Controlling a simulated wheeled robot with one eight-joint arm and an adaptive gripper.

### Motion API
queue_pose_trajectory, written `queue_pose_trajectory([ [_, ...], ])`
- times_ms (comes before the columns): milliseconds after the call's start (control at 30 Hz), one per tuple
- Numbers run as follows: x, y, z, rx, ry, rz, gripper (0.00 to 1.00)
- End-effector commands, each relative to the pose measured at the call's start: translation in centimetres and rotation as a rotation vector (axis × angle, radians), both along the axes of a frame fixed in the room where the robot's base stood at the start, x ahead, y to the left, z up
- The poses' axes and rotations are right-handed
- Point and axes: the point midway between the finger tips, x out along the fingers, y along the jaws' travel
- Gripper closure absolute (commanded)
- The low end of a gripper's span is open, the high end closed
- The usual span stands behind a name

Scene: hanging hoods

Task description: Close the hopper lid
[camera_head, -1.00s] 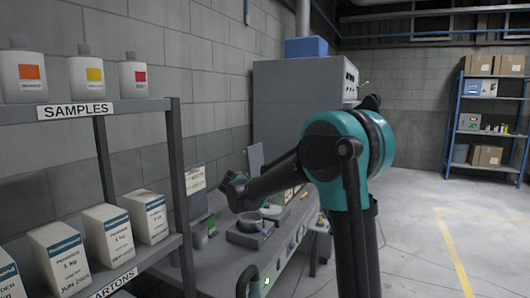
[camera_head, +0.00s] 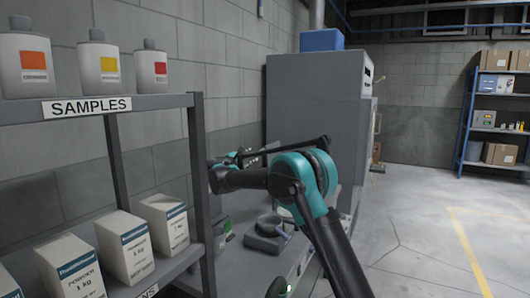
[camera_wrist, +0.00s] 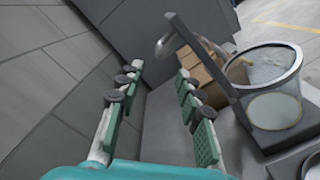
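In the wrist view, a clear round hopper (camera_wrist: 275,72) with a pale rim stands on the right, tilted in the picture, beside a dark grey upright (camera_wrist: 203,58). A curved, shiny piece (camera_wrist: 172,43) sticks out left from the top of the upright. It may be the raised lid seen nearly edge-on, but I cannot be sure. My gripper (camera_wrist: 160,72) is open and empty, with its teal-padded fingers apart. Its tips appear left of the upright and below the curved piece, with no clear contact. In the head view, I cannot clearly make out the hopper or my gripper.
Brown boxes (camera_wrist: 208,78) sit behind the upright. A grey cabinet (camera_head: 315,110) stands behind the bench, where a round-topped device (camera_head: 268,238) rests. The samples shelf (camera_head: 150,102) is close on the left. Floor on the right (camera_head: 420,220) is clear.

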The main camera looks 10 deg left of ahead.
Motion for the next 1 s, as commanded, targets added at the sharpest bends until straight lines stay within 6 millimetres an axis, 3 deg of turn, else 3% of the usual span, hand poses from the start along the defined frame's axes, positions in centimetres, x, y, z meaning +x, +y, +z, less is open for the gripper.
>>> queue_pose_trajectory([
  [400, 7.9, -3.1, -0.1, 0.001, 0.0, -0.002, 0.64],
  [600, 10.7, -4.2, 0.0, 0.001, 0.0, -0.002, 0.64],
  [1000, 12.2, -4.7, 0.0, 0.001, 0.0, 0.001, 0.64],
])
